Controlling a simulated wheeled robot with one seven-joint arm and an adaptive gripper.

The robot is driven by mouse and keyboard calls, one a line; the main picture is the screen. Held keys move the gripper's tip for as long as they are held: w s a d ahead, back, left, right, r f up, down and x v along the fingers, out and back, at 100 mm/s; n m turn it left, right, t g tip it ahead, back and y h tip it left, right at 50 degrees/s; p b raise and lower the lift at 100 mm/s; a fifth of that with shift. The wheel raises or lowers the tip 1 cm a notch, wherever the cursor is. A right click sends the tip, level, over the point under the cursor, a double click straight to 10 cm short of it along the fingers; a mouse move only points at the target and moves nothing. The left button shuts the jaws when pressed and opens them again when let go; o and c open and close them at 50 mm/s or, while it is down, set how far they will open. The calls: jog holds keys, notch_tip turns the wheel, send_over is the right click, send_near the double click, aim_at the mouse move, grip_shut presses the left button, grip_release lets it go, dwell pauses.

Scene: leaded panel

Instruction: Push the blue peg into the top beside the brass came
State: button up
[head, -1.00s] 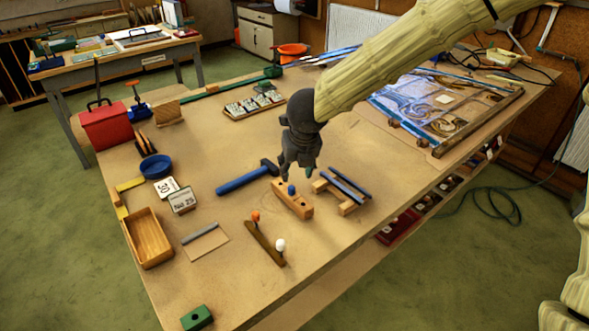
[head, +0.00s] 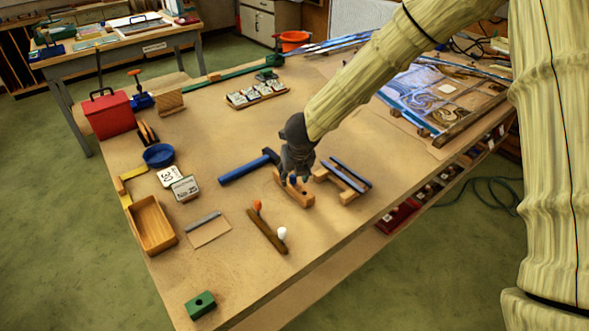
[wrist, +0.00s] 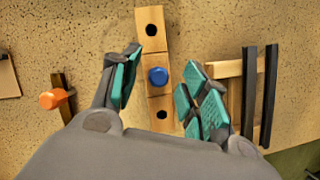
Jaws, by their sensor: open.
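The blue peg (wrist: 158,76) stands in a wooden block with dark holes (wrist: 152,35), between two of the holes. In the head view the same block (head: 301,198) lies near the table's front, and my gripper hides the peg. My gripper (wrist: 161,84) is open, with green-padded fingers on either side of the peg; a gap shows on both sides. It also shows in the head view, low over the block (head: 294,178). I cannot pick out a brass came for certain.
Two dark bars (head: 350,174) on wooden rests lie just right of the block. A blue-handled hammer (head: 248,167) lies to the left. A wooden strip with orange and white knobs (head: 268,232) is in front. The leaded panel (head: 450,95) is at the back right.

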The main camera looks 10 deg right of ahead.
aim_at(293, 177)
jog(key=shift+f, duration=0.15)
grip_shut()
dwell(0.4)
jog(key=shift+r+p, duration=0.85)
jog(key=shift+r, duration=0.15)
dwell(1.3)
jog(key=shift+r+p, duration=1.2)
jog(key=shift+r, duration=0.2)
jog(key=shift+r, duration=0.15)
jog(key=c, duration=0.8)
grip_release()
grip_shut()
